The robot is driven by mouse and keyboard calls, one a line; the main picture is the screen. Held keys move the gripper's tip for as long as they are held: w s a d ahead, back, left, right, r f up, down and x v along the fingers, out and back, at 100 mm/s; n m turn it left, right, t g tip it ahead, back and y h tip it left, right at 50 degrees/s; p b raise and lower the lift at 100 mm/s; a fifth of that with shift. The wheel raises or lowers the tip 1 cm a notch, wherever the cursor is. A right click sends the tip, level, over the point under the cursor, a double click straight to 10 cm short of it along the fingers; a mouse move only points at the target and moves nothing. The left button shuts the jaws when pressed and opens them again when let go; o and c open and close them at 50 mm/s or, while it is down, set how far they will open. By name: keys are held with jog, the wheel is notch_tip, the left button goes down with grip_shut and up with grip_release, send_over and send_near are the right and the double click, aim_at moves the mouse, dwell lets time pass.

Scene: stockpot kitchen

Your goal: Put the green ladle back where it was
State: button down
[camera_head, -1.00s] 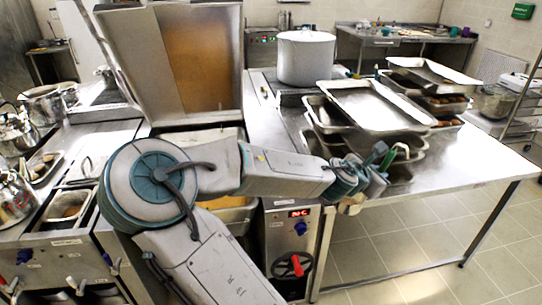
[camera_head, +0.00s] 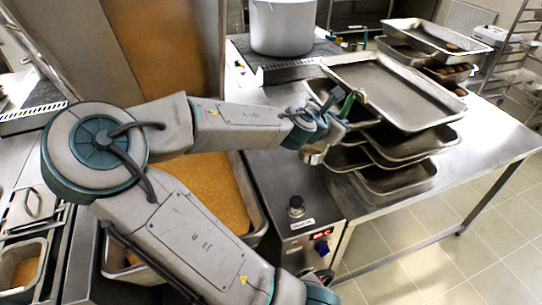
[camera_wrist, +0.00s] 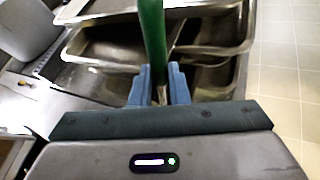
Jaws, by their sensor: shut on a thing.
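The green ladle has a green handle (camera_wrist: 152,40) that rises between the blue fingers of my gripper (camera_wrist: 160,88) in the wrist view. My gripper is shut on it. In the head view my gripper (camera_head: 335,122) is at the left edge of the stacked metal trays, and a small part of the green handle (camera_head: 346,105) shows above it. A metal bowl-like end (camera_head: 314,154) hangs below the gripper, seemingly the ladle's cup. Much of the ladle is hidden by the gripper.
Stacked metal trays (camera_head: 385,88) stand on the steel table (camera_head: 475,150) right of my gripper. A large stockpot (camera_head: 283,25) stands behind. An open pan of orange-brown food (camera_head: 205,185) lies left, under my arm. The table's right side is clear.

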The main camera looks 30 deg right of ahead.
jog(key=w+a+f+p, duration=0.2)
jog(key=w+a+f, duration=0.3)
jog(key=w+f, duration=0.5)
jog(key=shift+w+f+p, duration=0.15)
jog(key=shift+f+p, duration=0.15)
jog(key=shift+f, duration=0.15)
jog(key=shift+a, duration=0.1)
jog(key=c, duration=1.4)
grip_release()
jog(key=shift+f, duration=0.15)
